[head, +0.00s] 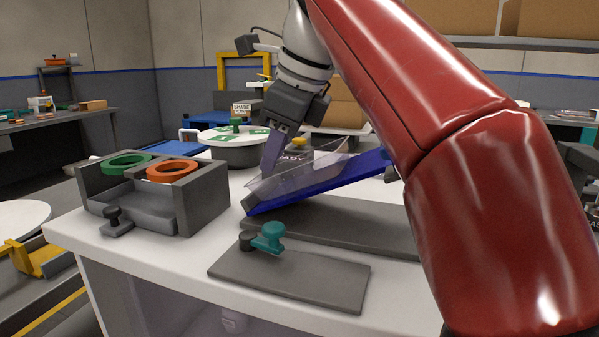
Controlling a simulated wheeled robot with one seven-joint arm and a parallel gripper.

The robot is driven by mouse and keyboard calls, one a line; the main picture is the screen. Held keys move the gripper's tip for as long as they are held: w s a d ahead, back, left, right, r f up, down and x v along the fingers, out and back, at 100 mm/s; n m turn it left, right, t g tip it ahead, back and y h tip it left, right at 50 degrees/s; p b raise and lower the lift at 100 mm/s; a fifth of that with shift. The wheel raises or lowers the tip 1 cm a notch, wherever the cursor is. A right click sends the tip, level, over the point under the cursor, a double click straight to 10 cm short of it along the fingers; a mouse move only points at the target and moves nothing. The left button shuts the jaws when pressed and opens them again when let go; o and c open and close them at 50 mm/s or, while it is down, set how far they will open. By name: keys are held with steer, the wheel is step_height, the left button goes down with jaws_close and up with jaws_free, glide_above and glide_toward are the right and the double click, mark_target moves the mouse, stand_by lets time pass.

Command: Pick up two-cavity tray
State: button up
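A clear see-through tray (318,171), which looks like the two-cavity tray, lies tilted on a sloping blue board (335,184) in the head view. Its cavities are hard to make out.
A grey box (200,205) with a green ring (125,163) and an orange ring (173,170) stands to the left. A grey plate (300,280) with a teal knob (268,237) lies in front. A round white-topped stand (232,150) is behind my gripper.

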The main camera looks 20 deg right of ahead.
mark_target(265, 180)
steer(key=b+x, duration=0.1)
steer(key=x, duration=0.5)
steer(key=shift+f+b, duration=0.15)
steer(key=shift+b, duration=0.15)
steer(key=shift+c, duration=0.5)
jaws_close()
